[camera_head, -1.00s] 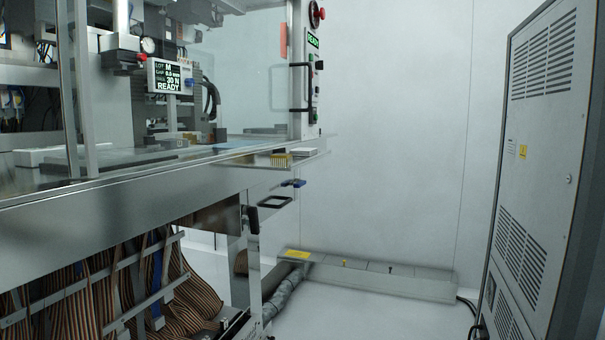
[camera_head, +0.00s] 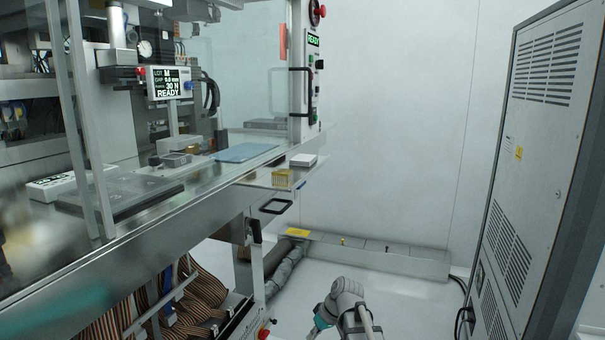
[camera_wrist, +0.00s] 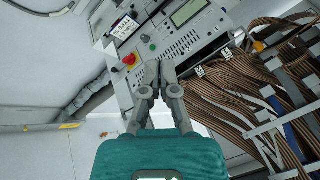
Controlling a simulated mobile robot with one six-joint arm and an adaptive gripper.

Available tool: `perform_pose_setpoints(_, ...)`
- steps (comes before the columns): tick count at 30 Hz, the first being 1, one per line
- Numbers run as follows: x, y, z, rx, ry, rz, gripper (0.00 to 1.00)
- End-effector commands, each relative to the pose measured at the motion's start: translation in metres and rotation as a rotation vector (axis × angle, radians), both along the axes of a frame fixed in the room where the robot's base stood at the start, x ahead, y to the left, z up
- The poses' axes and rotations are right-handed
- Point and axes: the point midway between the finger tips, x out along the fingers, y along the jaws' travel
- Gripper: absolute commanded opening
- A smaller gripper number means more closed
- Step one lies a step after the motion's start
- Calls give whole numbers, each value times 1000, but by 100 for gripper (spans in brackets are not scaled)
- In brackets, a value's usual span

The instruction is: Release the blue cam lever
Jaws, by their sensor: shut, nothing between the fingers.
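I cannot make out a blue cam lever for certain in either current view. A dark lever handle (camera_head: 255,230) stands upright at the front corner of the test handler, under its deck, but it looks black. My gripper (camera_wrist: 159,72) shows in the wrist view with its grey fingers together and nothing between them. It points toward a grey panel (camera_wrist: 185,50) with a red knob, a small screen and slots, apart from it as far as I can tell. In the head view my arm shows at the bottom, and the fingertips are out of frame.
Brown ribbon cables (camera_wrist: 235,85) hang beside the panel in the wrist view. The handler deck (camera_head: 130,225) fills the left, with a small shelf (camera_head: 262,180) jutting out. A tall grey cabinet (camera_head: 530,150) stands at right. A low floor duct (camera_head: 385,258) runs along the wall. Floor between is clear.

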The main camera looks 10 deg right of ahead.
Motion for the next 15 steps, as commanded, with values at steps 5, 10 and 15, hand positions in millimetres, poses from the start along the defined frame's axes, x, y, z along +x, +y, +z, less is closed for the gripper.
perform_pose_setpoints(5,26,-3,39,58,-59,47,0)
perform_pose_setpoints(10,47,-5,69,111,-120,90,0)
perform_pose_setpoints(15,68,-10,100,160,-185,130,0)
